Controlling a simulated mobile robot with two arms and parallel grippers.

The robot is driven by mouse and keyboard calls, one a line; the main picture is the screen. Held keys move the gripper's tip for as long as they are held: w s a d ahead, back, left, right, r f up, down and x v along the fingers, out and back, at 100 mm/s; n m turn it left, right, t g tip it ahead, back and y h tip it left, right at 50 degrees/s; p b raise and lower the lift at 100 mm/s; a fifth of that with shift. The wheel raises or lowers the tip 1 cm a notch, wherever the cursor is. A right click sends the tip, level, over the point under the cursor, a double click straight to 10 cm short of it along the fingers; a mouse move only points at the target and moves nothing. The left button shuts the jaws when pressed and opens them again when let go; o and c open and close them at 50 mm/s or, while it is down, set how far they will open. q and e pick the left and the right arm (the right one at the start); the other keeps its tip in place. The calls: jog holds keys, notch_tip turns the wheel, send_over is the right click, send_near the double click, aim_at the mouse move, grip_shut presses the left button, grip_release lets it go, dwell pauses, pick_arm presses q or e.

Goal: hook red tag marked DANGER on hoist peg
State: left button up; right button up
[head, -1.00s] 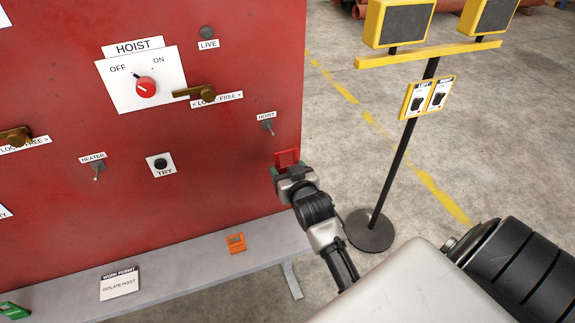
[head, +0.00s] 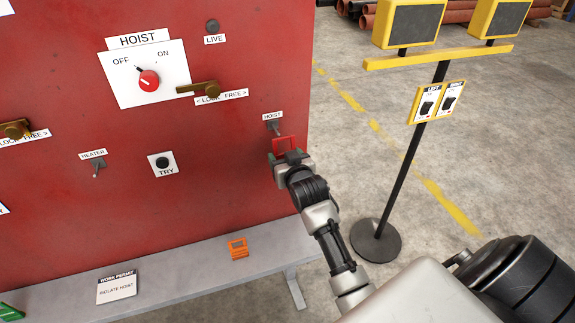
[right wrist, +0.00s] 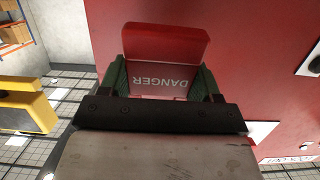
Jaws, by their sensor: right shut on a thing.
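The red tag (head: 284,145) is held in my right gripper (head: 285,158), just below the hoist peg (head: 275,128) near the panel's right edge. In the right wrist view the tag (right wrist: 162,75) shows the word DANGER, upside down, between the green fingers of my right gripper (right wrist: 160,85). The tag's bent upper part stands out beyond the fingers. The peg sits under a small HOIST label (head: 272,115). I cannot tell whether the tag touches the peg. My left gripper is out of view.
The red panel (head: 215,190) carries the hoist switch (head: 149,80), a brass lock lever (head: 207,89), a TRY button (head: 162,162) and a heater peg (head: 97,166). An orange item (head: 238,248) and a work permit (head: 117,287) lie on the grey shelf (head: 190,265). A yellow-topped stand (head: 410,150) is at right.

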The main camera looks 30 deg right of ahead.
jog(key=r+b+x, duration=0.1)
jog(key=b+x, duration=0.2)
jog(key=x, duration=0.3)
jog(key=shift+w+f, duration=0.2)
jog(key=shift+f, duration=0.05)
dwell(0.3)
jog(key=shift+f, duration=0.1)
dwell(0.6)
jog(key=o, duration=1)
jog(key=b+v, duration=0.1)
jog(key=v, duration=0.9)
jog(key=shift+s+b, duration=0.4)
